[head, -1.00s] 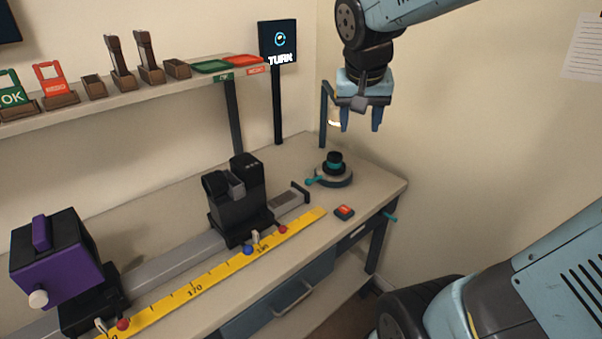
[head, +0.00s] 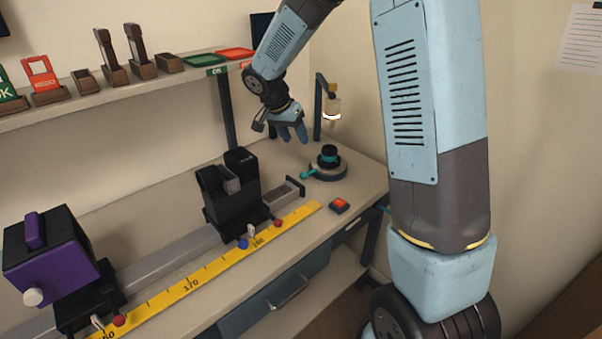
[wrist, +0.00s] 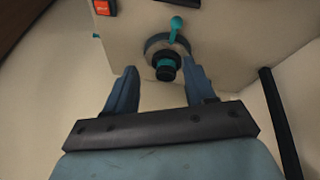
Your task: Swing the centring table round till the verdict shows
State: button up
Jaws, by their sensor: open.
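The centring table (head: 327,172) is a round grey disc at the right end of the bench, with a black and teal stack (head: 328,155) on it. Its teal handle (head: 307,175) points left in the head view. In the wrist view the table (wrist: 165,46) shows beyond my fingers, with the handle (wrist: 175,28) pointing up the picture. My gripper (head: 294,137) is open and empty, above and to the left of the table, apart from it. It also shows in the wrist view (wrist: 160,85). The verdict screen (head: 262,27) is mostly hidden behind my arm, its text not readable.
A lamp post (head: 319,105) with a lit lamp stands behind the table. A red button (head: 339,205) lies near the bench's front edge. Left of the table are a black holder (head: 230,195) on a rail and a yellow ruler (head: 210,275). A shelf with trays (head: 204,61) runs behind.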

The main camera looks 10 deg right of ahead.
send_near(302, 173)
jog(key=shift+m, duration=0.5)
jog(key=x, duration=0.9)
jog(key=shift+w+f, duration=0.1)
jog(key=shift+f, duration=0.1)
jog(key=shift+c, duration=0.3)
grip_shut()
